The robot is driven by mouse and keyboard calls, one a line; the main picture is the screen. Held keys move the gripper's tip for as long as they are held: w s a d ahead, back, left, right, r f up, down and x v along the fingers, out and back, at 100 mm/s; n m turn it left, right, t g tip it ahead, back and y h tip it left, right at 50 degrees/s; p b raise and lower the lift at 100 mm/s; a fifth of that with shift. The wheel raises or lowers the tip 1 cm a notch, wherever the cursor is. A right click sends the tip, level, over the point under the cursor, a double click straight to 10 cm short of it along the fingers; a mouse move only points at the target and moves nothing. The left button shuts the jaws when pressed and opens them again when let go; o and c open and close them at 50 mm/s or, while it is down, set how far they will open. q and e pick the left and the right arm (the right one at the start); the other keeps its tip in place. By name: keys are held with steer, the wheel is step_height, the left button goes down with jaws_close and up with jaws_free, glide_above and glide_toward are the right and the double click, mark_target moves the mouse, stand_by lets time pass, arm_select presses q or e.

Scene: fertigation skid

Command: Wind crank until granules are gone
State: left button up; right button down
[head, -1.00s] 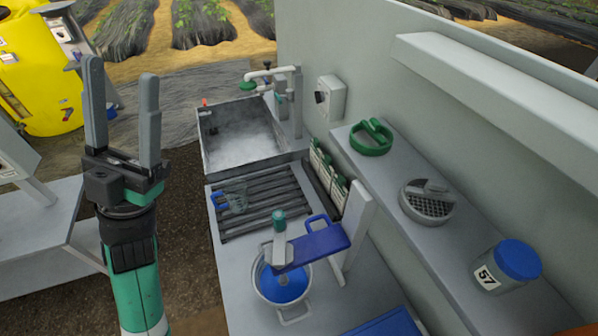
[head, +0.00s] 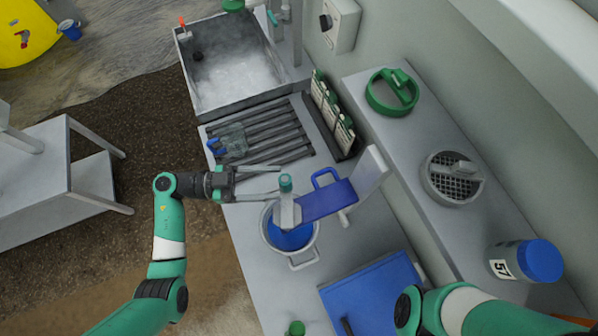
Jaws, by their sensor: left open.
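Blue contents (head: 285,237) show in the pot, partly hidden by the crank; I cannot make out separate granules. My left gripper (head: 276,185) is open and level, reaching from the left.
A sink (head: 229,65) and a slatted drainer with a clear blue-handled jug (head: 231,140) lie beyond the pot. A shelf on the right holds a green ring lid (head: 391,92), a strainer (head: 452,178) and a jar (head: 525,261). A blue board (head: 375,295) lies nearer.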

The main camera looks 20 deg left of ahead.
arm_select(q)
steer(key=x, duration=0.7)
steer(key=shift+w+a, duration=0.1)
jaws_close()
stand_by(1.1)
